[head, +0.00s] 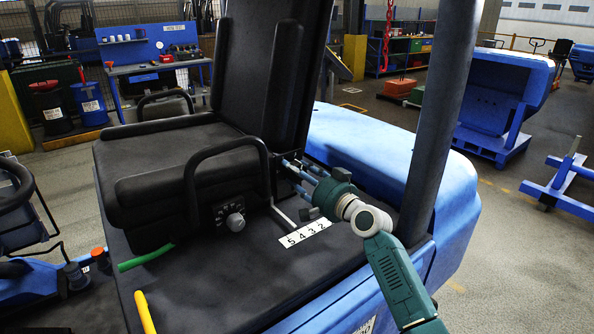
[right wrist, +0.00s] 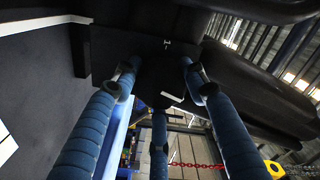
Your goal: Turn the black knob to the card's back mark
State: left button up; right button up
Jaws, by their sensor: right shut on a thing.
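My right gripper (head: 292,170) reaches in from the right, low behind the seat's armrest. In the right wrist view its blue fingers (right wrist: 158,82) are closed around a dark thing, the black knob (right wrist: 160,75) as far as I can tell. A short white line (right wrist: 172,97) shows on or just by it, and a small white mark (right wrist: 166,43) on the dark plate above. The knob's outline is lost in shadow, and the fingers hide it in the head view. My left gripper is out of view.
A grey knob (head: 236,222) sits on the seat base's side. A black armrest loop (head: 228,150) and the seat back (head: 262,70) stand close to my right gripper. A dark post (head: 437,120) rises behind my right arm.

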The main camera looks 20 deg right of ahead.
jog(key=shift+a+f+m, duration=0.2)
jog(key=shift+f+m, duration=0.3)
jog(key=shift+m, duration=0.4)
jog(key=shift+p, duration=0.3)
jog(key=o, duration=1)
jog(key=shift+s, duration=0.1)
jog(key=shift+o, duration=0.9)
jog(key=shift+r, duration=0.25)
jog(key=v, duration=1.2)
